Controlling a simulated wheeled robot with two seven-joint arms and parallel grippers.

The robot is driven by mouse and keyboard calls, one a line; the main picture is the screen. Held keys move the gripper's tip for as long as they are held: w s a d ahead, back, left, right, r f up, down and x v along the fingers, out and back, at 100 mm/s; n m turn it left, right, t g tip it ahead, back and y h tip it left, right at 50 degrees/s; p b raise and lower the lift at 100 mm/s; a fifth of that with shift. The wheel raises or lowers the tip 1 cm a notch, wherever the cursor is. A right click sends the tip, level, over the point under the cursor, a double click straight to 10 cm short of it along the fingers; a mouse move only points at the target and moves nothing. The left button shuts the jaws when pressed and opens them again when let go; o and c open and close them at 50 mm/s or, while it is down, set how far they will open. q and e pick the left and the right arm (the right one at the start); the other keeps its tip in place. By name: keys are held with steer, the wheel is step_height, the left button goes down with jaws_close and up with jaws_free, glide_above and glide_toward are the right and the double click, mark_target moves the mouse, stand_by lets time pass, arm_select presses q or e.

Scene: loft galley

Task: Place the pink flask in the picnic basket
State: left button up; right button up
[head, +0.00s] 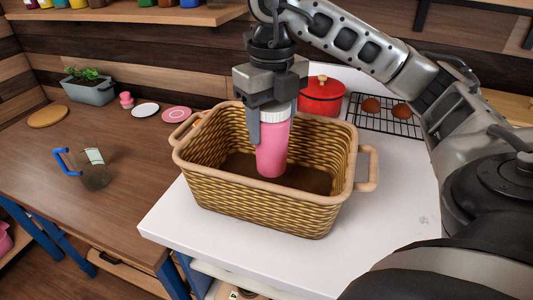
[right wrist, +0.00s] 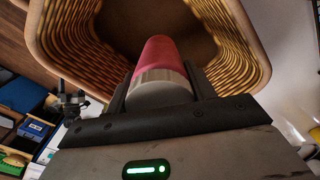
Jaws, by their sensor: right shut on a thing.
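The pink flask (head: 273,150) with a white ribbed cap is upright in the head view, within the opening of the wicker picnic basket (head: 245,208). My right gripper (head: 274,112) is shut on the flask near its cap. In the right wrist view the flask (right wrist: 164,58) points into the basket (right wrist: 92,45), with its cap between the two fingers (right wrist: 160,92). The flask's lower end is inside the basket; I cannot tell whether it touches the floor. The basket looks otherwise empty. My left gripper is not in view.
The basket stands on a white counter (head: 390,218). A red pot (head: 321,97) and a cooling rack (head: 385,122) with brown rolls are behind it. A wooden counter to the left holds a glass jug (head: 94,170), plates and a planter (head: 90,90).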

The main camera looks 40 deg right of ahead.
mark_target(271, 146)
steer(key=shift+f, duration=0.5)
step_height(271, 146, down, 3)
steer(key=shift+f+b, duration=0.2)
steer(key=shift+b, duration=0.5)
steer(key=shift+f, duration=0.3)
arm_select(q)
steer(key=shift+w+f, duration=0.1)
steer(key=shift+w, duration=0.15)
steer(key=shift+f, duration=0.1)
arm_select(e)
steer(key=shift+f, duration=0.1)
steer(key=o, duration=1.1)
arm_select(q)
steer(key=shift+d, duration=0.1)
